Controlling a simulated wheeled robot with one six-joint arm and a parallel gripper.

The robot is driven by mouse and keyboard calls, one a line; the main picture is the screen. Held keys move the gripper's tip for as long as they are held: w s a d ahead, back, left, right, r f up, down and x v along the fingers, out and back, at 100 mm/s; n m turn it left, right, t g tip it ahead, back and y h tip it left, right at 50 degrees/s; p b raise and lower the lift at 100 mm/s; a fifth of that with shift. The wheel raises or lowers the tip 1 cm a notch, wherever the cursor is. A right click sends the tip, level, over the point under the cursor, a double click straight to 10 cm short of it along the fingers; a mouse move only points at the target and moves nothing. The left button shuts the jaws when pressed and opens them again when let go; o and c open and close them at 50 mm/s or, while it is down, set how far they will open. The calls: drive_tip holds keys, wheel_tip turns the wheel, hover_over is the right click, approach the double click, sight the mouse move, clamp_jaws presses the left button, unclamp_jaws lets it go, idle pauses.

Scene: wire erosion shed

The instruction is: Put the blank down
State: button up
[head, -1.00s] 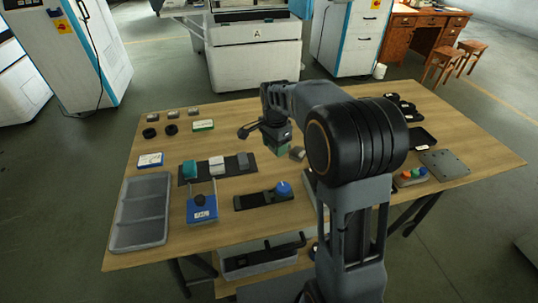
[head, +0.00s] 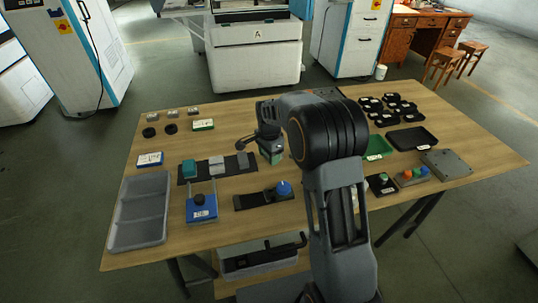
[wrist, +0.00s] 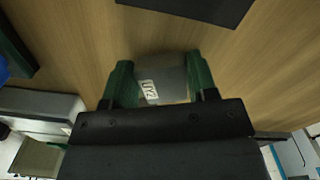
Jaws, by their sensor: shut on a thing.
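My gripper (wrist: 160,85) has green fingers and is shut on a grey blank (wrist: 166,75) with a white label bearing dark characters. In the wrist view bare wood lies behind the blank; I cannot tell how far above the table it is. In the head view my gripper (head: 271,156) is to the right of a dark strip (head: 204,178), and the blank is hard to make out there. On the strip stand a teal block (head: 190,168) and grey blocks (head: 217,163). The strip's relation to the dark edge at the top of the wrist view is unclear.
The wooden table (head: 235,225) also holds a grey divided tray (head: 140,212), a blue device (head: 201,205), a dark fixture with a blue knob (head: 264,196), black trays (head: 411,139) and a button box (head: 411,176). My arm hides part of the table's right half.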

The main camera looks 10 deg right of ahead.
drive_tip(key=shift+f, duration=0.1)
drive_tip(key=o, duration=1.2)
wheel_tip(320, 180, up, 12)
drive_tip(key=p, duration=0.2)
drive_tip(key=s+n+t, duration=0.1)
drive_tip(key=s+n, duration=0.3)
drive_tip(key=s, duration=0.4)
drive_tip(key=s+d+n+t, duration=0.1)
drive_tip(key=s+n, duration=0.4)
drive_tip(key=s, duration=0.3)
drive_tip(key=s+n+t, duration=0.1)
drive_tip(key=s+n, duration=0.3)
drive_tip(key=s, duration=0.3)
drive_tip(key=shift+s+d+f+n, duration=0.25)
drive_tip(key=shift+s+d+n, duration=0.05)
drive_tip(key=shift+s+d, duration=0.1)
